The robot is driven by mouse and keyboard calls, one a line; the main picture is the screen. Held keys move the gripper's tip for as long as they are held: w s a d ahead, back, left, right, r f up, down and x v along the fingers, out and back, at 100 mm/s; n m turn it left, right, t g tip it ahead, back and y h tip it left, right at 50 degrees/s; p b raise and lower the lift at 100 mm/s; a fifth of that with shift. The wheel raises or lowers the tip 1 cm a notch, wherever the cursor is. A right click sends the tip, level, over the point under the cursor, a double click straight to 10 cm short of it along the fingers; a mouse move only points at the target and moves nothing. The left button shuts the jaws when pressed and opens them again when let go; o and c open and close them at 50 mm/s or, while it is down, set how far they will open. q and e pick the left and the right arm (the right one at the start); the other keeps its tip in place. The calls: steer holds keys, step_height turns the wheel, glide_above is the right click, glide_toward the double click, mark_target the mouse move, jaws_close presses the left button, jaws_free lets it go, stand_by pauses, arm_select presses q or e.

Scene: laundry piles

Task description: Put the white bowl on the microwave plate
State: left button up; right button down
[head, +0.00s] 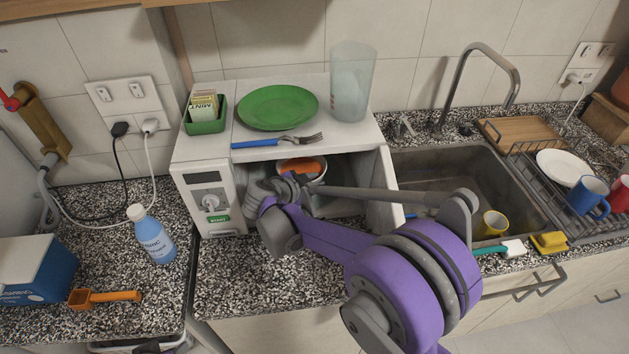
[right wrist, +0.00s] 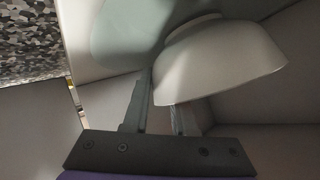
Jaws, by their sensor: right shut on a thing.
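The white bowl (head: 318,187) is inside the open microwave (head: 243,201) in the head view, largely hidden by my right arm. Something orange (head: 303,163) shows in its mouth. In the right wrist view the bowl (right wrist: 225,62) appears tilted, with its wall at the fingers of my right gripper (right wrist: 162,100), which is shut on it. The pale grey-green round microwave plate (right wrist: 112,35) lies partly behind the bowl; I cannot tell whether they touch. My right gripper (head: 285,187) reaches into the microwave in the head view.
The microwave door (head: 384,190) stands open on the right, close to my arm. A green plate (head: 278,107), a fork (head: 280,141), a tall cup (head: 351,85) and a green box (head: 206,115) stand on top. The sink (head: 450,185) is to the right, a blue bottle (head: 152,237) to the left.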

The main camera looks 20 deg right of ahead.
steer(key=c, duration=1.2)
jaws_free()
steer(key=shift+f, duration=0.15)
steer(key=o, duration=0.5)
steer(key=shift+r, duration=0.2)
steer(key=v, duration=1.2)
